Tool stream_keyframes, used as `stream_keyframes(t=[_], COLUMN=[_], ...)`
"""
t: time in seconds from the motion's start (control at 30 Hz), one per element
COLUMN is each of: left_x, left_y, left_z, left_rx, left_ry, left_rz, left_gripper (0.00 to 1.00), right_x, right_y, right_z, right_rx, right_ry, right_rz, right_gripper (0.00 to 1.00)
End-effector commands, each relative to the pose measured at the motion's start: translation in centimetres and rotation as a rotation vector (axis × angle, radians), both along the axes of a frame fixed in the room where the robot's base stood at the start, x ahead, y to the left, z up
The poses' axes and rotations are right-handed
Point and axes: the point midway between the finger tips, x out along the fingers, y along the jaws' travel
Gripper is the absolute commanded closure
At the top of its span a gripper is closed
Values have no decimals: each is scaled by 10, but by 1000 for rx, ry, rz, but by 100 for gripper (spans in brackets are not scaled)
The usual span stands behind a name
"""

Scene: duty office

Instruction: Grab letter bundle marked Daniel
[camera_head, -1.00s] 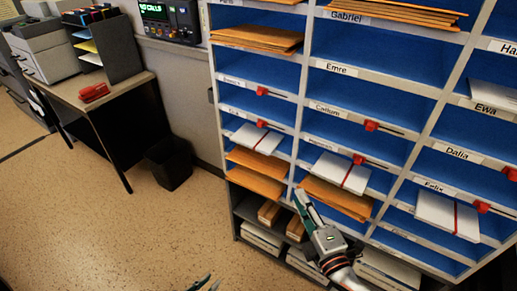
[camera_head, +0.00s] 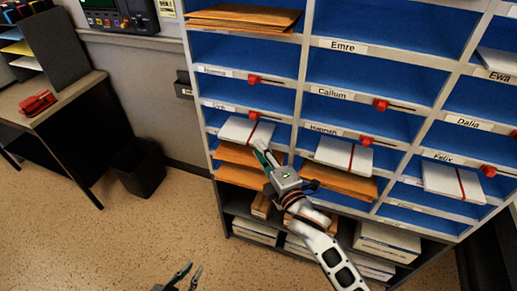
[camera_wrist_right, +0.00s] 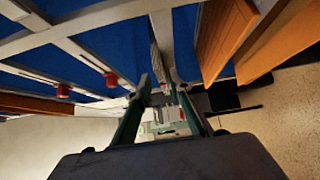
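No label reading Daniel is legible in the head view. A white letter bundle with a red band (camera_head: 246,131) lies in the left column of the blue pigeonhole shelf (camera_head: 213,140), sticking out a little. My right gripper (camera_head: 262,152) is just in front of it and below; contact cannot be told. In the wrist view its two fingers (camera_wrist_right: 162,88) stand apart, with a pale narrow edge beyond them that I cannot identify. Other banded white bundles lie in the middle column (camera_head: 342,154) and the right column (camera_head: 454,181). My left gripper (camera_head: 185,277) is low at the bottom edge, fingers apart and empty.
Orange envelopes (camera_head: 345,183) stick out below the bundles. Red sliders (camera_head: 381,104) sit on the shelf fronts. White stacks (camera_head: 390,238) fill the bottom shelves. A desk (camera_head: 75,97) with a red stapler (camera_head: 37,102) and a black bin (camera_head: 140,170) stand left.

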Motion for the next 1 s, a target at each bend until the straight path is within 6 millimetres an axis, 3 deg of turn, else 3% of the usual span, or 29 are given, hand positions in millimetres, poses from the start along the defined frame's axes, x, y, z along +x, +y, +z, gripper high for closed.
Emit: stream_keyframes(t=[0.4,0.6,0.73,1.0], left_x=[-1,-1,-1,7], left_y=[-1,-1,-1,0], left_z=[-2,-2,-2,27], left_rx=[-2,-3,-2,-1], left_ry=[3,3,3,-18], left_rz=[1,0,1,1], left_gripper=[84,84,84,84], right_x=[6,6,6,6], right_y=[3,3,3,3], right_z=[-1,-1,0,27], right_rx=[0,0,0,0], right_ry=[1,1,0,-3], right_rz=[0,0,0,1], right_gripper=[80,100,100,100])
